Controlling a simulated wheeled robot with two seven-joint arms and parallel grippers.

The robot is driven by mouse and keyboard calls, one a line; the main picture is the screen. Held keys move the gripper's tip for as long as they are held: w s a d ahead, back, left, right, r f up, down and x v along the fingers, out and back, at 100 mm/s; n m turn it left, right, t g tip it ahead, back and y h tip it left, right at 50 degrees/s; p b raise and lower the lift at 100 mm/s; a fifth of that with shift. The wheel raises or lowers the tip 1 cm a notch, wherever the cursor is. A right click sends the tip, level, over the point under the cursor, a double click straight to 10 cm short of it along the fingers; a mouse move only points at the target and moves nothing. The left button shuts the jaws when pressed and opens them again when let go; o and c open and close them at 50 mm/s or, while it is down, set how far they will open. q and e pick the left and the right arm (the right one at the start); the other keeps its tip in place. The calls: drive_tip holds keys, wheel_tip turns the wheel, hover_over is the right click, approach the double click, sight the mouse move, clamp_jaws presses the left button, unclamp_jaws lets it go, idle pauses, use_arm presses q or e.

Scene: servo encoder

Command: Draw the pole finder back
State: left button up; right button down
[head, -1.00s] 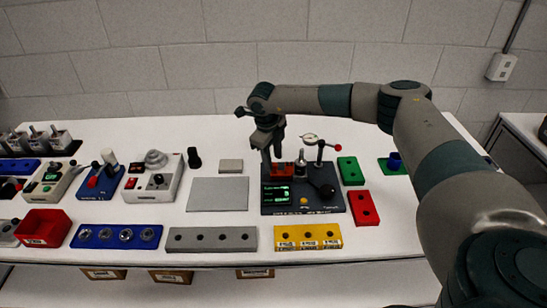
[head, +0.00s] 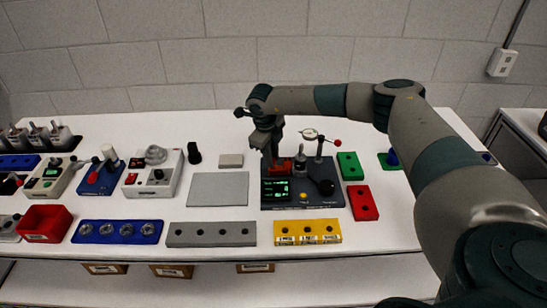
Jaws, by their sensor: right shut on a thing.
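A dark fixture (head: 331,200) stands on the table, with a small screen (head: 276,190) showing green marks too small to read. A red block (head: 284,165) sits at its back left, partly hidden by my right gripper; I take it for the pole finder, but cannot confirm this. My right gripper (head: 272,160) reaches down from behind and is shut on the red block. The contact itself is too small to see clearly. A silver post (head: 300,164) stands just right of the block. My left gripper is not in view.
A dial gauge (head: 309,134) on a stand rises at the fixture's back right, close to my right gripper. Green (head: 350,166) and red (head: 363,203) blocks lie to the right. A bare grey plate (head: 218,189) lies to the left.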

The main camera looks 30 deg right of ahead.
drive_tip(key=shift+w+a+f+b, duration=0.1)
drive_tip(key=shift+w+a+b, duration=0.25)
drive_tip(key=shift+a, duration=0.2)
drive_tip(key=shift+w+a+f+b, duration=0.1)
drive_tip(key=shift+w+a+b, duration=0.2)
drive_tip(key=shift+a, duration=0.25)
drive_tip(key=shift+w+a+r, duration=0.15)
drive_tip(key=shift+w+a, duration=0.05)
drive_tip(key=shift+a, duration=0.05)
drive_tip(key=shift+r, duration=0.15)
drive_tip(key=c, duration=1.7)
unclamp_jaws()
drive_tip(key=shift+o, duration=0.4)
drive_tip(key=shift+a, duration=0.1)
